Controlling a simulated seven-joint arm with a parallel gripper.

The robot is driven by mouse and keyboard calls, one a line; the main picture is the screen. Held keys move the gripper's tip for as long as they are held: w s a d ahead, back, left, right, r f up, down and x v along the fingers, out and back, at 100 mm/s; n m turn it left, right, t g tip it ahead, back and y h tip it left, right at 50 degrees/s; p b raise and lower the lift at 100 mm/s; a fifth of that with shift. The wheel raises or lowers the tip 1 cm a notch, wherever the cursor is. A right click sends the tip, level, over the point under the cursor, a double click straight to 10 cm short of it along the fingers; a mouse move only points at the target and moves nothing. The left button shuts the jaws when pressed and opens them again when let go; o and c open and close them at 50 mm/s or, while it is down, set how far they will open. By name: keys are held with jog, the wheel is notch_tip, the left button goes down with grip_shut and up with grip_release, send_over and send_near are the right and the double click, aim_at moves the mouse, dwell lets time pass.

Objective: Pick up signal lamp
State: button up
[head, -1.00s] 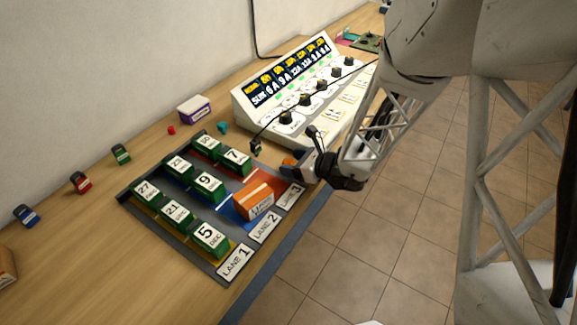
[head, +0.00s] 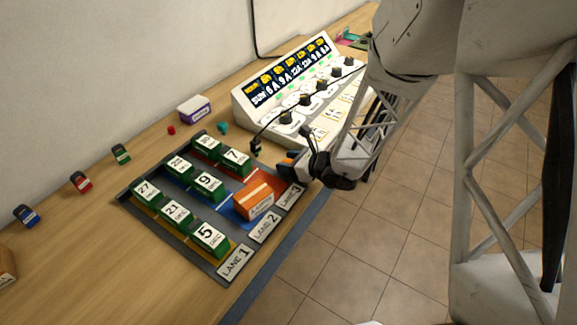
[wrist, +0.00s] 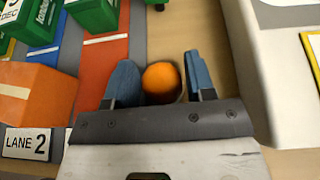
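The signal lamp appears to be the round orange piece (wrist: 162,83) between the two blue fingers of my gripper (wrist: 160,66) in the wrist view. A finger stands on each side of it, with only narrow gaps showing; I cannot see firm contact. Its base is hidden behind the gripper body. In the head view my gripper (head: 288,166) is low at the table's front edge, right of the lane tray and in front of the meter console. A small orange patch shows there, mostly hidden by the gripper.
Floor lies beyond the table edge.

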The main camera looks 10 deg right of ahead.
aim_at(288, 161)
jog(key=c, duration=0.6)
jog(key=shift+r, duration=0.15)
jog(key=shift+r, duration=1.5)
jog(key=shift+s+r, duration=0.2)
jog(key=shift+s, duration=0.15)
jog(key=s+d+r, duration=0.1)
jog(key=s, duration=1.4)
jog(key=shift+d+r, duration=0.15)
jog(key=shift+d, duration=0.05)
jog(key=shift+s, duration=0.1)
